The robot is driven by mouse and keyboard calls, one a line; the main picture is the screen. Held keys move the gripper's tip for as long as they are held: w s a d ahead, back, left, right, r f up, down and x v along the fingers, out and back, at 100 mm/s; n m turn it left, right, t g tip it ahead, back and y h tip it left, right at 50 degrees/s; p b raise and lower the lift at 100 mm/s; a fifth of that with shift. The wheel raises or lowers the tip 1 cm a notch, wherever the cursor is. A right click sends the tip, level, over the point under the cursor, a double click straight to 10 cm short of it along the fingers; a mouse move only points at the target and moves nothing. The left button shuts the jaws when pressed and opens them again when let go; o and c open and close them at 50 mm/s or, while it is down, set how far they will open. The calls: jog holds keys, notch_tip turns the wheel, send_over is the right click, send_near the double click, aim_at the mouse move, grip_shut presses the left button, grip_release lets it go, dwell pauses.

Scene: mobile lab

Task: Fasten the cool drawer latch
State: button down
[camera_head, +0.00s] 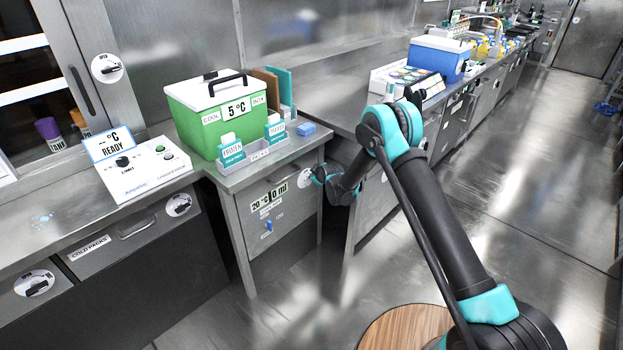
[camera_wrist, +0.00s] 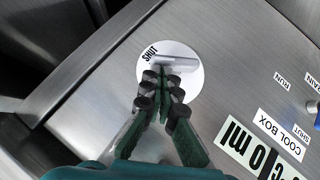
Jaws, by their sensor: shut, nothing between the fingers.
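A round white disc marked SHUT (camera_wrist: 190,52) is on the grey metal front in the wrist view. A pale grey latch lever (camera_wrist: 180,62) lies across it, close to horizontal in the picture. My gripper (camera_wrist: 163,85) is shut and empty, with its dark fingertips over the lower part of the disc, just below the lever. I cannot tell whether they touch. In the head view the disc (camera_head: 307,168) shows at the upper right of the cabinet front (camera_head: 290,215) under the green cool box (camera_head: 217,128); my gripper (camera_head: 321,175) is beside it, partly hidden by my wrist.
Labels and a blue tap (camera_head: 268,226) are on the same front, left of my gripper. The COLD PACKS drawer (camera_head: 125,240) and a control box (camera_head: 145,172) stand at left. A steel bench (camera_head: 330,92) runs behind my arm.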

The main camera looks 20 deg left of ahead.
jog(key=g, duration=0.1)
jog(key=w+m+g, duration=0.1)
jog(key=m+g+y, duration=0.1)
jog(key=shift+w+d+f+g, duration=0.25)
jog(key=shift+w+d+g, duration=0.05)
jog(key=shift+w+d, duration=0.05)
jog(key=shift+w, duration=0.15)
jog(key=shift+r, duration=0.15)
dwell(0.6)
